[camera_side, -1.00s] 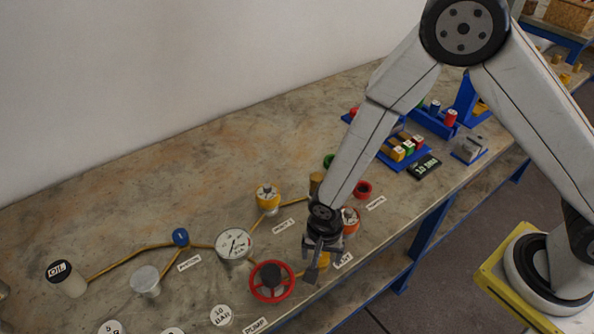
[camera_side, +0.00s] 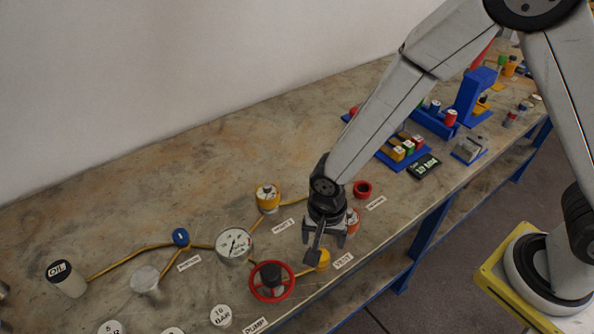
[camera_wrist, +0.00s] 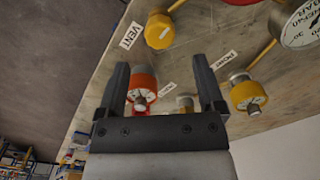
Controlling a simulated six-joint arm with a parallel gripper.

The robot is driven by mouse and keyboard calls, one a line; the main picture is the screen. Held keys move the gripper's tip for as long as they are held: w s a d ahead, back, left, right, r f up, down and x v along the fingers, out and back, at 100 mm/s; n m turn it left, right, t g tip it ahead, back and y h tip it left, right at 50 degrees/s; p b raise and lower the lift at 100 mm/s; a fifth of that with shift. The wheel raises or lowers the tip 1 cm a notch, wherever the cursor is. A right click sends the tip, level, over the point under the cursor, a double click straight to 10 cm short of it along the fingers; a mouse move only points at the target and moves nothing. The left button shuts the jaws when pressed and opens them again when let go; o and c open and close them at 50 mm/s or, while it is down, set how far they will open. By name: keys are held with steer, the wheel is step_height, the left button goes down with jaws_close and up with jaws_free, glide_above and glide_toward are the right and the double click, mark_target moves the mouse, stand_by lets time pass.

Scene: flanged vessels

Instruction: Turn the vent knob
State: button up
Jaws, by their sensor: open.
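The yellow vent knob (camera_side: 323,259) sits beside the VENT label (camera_side: 343,261) near the bench's front edge. In the wrist view, the knob (camera_wrist: 159,31) is at the top, beyond my fingertips. My gripper (camera_side: 325,238) points down just behind the knob in the side view and partly covers it. In the wrist view, my gripper (camera_wrist: 160,68) is open, and nothing is clamped between its fingers. An orange-red vessel with a dial (camera_wrist: 142,84) shows between the fingers, close to the left one; I cannot tell its distance from them.
A red handwheel (camera_side: 271,293) stands left of the knob, near the PUMP label. A white gauge (camera_side: 234,243) and a yellow vessel (camera_side: 267,197) stand farther back. The orange-red vessel (camera_side: 353,222) is close right of my gripper. The bench's back left is clear.

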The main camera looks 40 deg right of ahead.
steer(key=shift+r, duration=0.85)
steer(key=shift+w+d+r, duration=0.1)
steer(key=shift+d+r, duration=0.15)
steer(key=shift+d, duration=0.15)
steer(key=s+d+r+n+t, duration=0.1)
steer(key=d+r+n, duration=0.3)
steer(key=d, duration=0.5)
steer(key=s+d+r+n+t, duration=0.1)
steer(key=s+d+r+n, duration=0.1)
steer(key=d+r+n, duration=0.3)
steer(key=d, duration=0.3)
steer(key=shift+s+d+r+t, duration=0.2)
steer(key=shift+s+d+t, duration=0.1)
steer(key=shift+d, duration=0.05)
